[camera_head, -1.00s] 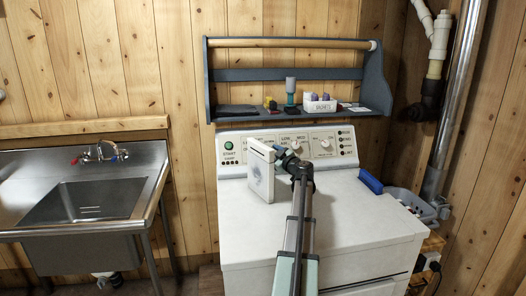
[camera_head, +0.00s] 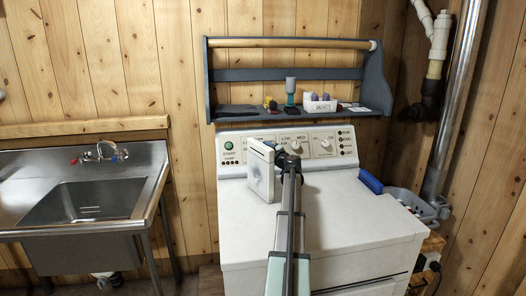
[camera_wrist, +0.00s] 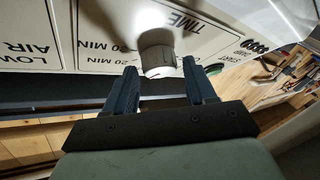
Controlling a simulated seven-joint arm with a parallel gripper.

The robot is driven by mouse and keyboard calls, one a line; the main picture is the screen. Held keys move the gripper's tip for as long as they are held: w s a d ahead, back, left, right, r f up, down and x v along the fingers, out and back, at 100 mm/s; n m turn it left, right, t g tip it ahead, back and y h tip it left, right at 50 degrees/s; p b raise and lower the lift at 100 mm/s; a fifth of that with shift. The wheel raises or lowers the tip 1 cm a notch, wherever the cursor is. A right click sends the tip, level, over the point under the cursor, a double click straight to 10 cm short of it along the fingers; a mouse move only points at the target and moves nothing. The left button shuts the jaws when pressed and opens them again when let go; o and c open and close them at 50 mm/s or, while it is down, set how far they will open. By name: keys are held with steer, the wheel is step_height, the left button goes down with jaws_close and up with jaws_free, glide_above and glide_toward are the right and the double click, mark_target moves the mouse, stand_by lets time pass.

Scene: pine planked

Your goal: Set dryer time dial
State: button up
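The time dial (camera_wrist: 157,58) is a round light knob on the dryer's white control panel (camera_wrist: 110,35), beside the printed word TIME and minute marks. My gripper (camera_wrist: 160,66) is open in the wrist view, with one dark blue finger on each side of the dial's near end. A gap shows at both sides, and I cannot tell whether a finger touches it. The dial's setting is not clear. In the head view my dark wrist (camera_head: 288,163) is in front of the panel, and the time dial and fingertips are hidden there.
A white upright box (camera_head: 260,172) stands on the dryer top (camera_head: 340,205), close left of my wrist. Two other knobs (camera_head: 295,144) (camera_head: 325,144) and a green start button (camera_head: 228,145) are on the panel. A blue-grey shelf (camera_head: 235,114) overhangs it.

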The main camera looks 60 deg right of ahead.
steer(key=c, duration=0.8)
steer(key=shift+a+m+h, duration=0.1)
steer(key=shift+m+h, duration=0.4)
steer(key=shift+m, duration=0.4)
steer(key=o, duration=1)
steer(key=shift+o, duration=0.2)
steer(key=v, duration=1.3)
steer(key=shift+s+a, duration=0.15)
steer(key=shift+s, duration=0.15)
